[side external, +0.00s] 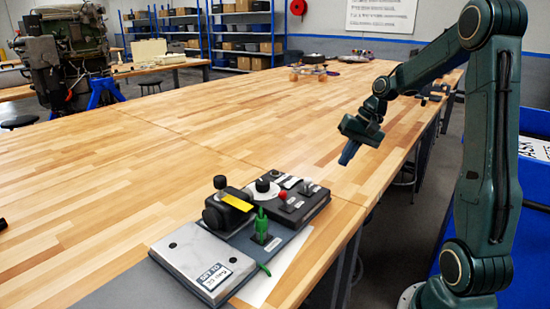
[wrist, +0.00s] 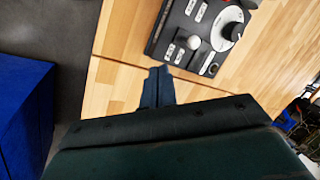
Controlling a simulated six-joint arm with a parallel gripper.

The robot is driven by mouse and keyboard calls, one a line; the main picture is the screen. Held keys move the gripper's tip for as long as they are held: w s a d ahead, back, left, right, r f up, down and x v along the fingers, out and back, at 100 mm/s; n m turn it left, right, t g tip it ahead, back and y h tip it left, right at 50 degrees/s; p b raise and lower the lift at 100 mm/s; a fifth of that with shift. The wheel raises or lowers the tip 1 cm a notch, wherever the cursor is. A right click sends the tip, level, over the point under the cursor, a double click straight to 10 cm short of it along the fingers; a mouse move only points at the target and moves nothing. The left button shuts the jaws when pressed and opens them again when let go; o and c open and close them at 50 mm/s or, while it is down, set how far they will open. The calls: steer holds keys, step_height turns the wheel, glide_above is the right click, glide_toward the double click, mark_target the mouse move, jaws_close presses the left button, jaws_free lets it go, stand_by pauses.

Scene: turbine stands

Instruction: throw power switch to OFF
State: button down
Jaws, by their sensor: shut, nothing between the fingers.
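A dark control panel (side external: 310,206) lies near the table's front edge, with a round dial (side external: 263,188), a red-knobbed lever (side external: 283,198) and a grey-knobbed lever (side external: 306,186). The labels are too small to read, so I cannot tell which control is the power switch. In the wrist view the panel (wrist: 161,37) is at the top, with a pale round knob (wrist: 193,43) and a white dial (wrist: 231,24). My gripper (side external: 347,158) is shut and empty, raised and apart from the panel, to its upper right. In the wrist view its fingertips (wrist: 159,71) sit just below the panel.
Beside the panel are a green lever (side external: 261,228), a black block with a yellow strip (side external: 237,201) and a grey metal box (side external: 196,256). A blue bin (side external: 535,170) stands right, past the table edge.

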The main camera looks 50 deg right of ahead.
mark_target(308, 185)
steer(key=w+a+f, duration=0.1)
steer(key=f, duration=0.1)
steer(key=w+a+f, duration=0.1)
steer(key=f, duration=0.1)
steer(key=w+f, duration=0.1)
steer(key=w, duration=0.1)
steer(key=shift+a+f, duration=0.4)
steer(key=shift+w+a+r, duration=0.1)
steer(key=shift+w+a, duration=0.4)
steer(key=shift+w, duration=0.15)
steer(key=shift+w+r+g, duration=0.15)
steer(key=shift+w+g, duration=0.3)
steer(key=shift+g, duration=0.35)
steer(key=shift+w+r+g, duration=0.2)
steer(key=shift+w+g, duration=0.8)
steer(key=shift+g, duration=0.5)
steer(key=shift+s+f, duration=0.1)
steer(key=shift+s, duration=0.15)
steer(key=shift+s+f, duration=0.2)
steer(key=shift+s, duration=0.25)
steer(key=shift+s, duration=0.1)
